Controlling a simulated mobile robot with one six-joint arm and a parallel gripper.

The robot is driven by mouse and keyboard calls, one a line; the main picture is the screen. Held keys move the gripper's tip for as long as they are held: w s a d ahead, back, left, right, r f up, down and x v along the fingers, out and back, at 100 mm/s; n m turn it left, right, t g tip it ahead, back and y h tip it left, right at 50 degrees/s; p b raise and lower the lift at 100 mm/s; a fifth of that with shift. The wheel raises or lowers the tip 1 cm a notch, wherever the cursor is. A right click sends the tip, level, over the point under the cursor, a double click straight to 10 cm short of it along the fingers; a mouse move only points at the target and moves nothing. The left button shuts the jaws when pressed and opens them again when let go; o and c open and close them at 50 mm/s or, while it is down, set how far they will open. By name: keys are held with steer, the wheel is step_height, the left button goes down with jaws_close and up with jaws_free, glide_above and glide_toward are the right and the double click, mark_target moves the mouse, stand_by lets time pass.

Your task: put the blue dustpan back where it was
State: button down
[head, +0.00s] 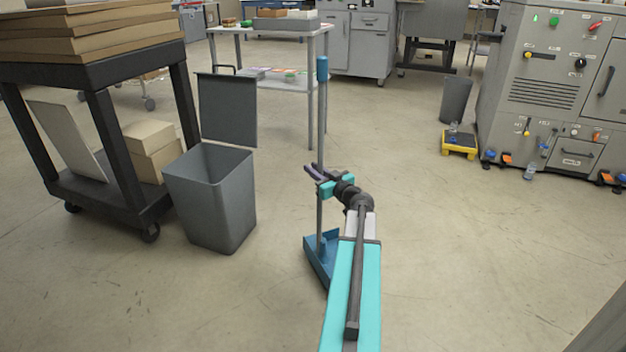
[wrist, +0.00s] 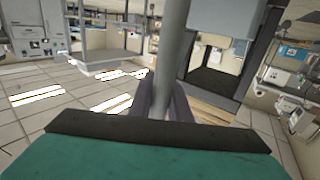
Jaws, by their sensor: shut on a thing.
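The blue dustpan (head: 318,258) has a long grey upright pole with a blue grip (head: 322,68) at its top. Its pan is low, at or just above the floor; I cannot tell whether it touches. My gripper (head: 318,176) is shut on the pole around its middle. In the wrist view the grey pole (wrist: 172,60) stands between the two dark fingers of my gripper (wrist: 168,100). The pan is partly hidden behind my arm in the head view and is not seen in the wrist view.
A grey bin (head: 210,200) with its lid raised stands left, beside a black cart (head: 95,80) carrying cardboard. A metal table (head: 270,30) stands behind the pole. The middle floor is clear.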

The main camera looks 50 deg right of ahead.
steer(key=shift+f+b, duration=0.75)
steer(key=shift+f, duration=0.45)
steer(key=c, duration=1.6)
jaws_free()
steer(key=shift+f, duration=0.1)
steer(key=shift+c, duration=0.2)
steer(key=p+v, duration=0.4)
steer(key=v, duration=0.8)
steer(key=shift+p, duration=0.4)
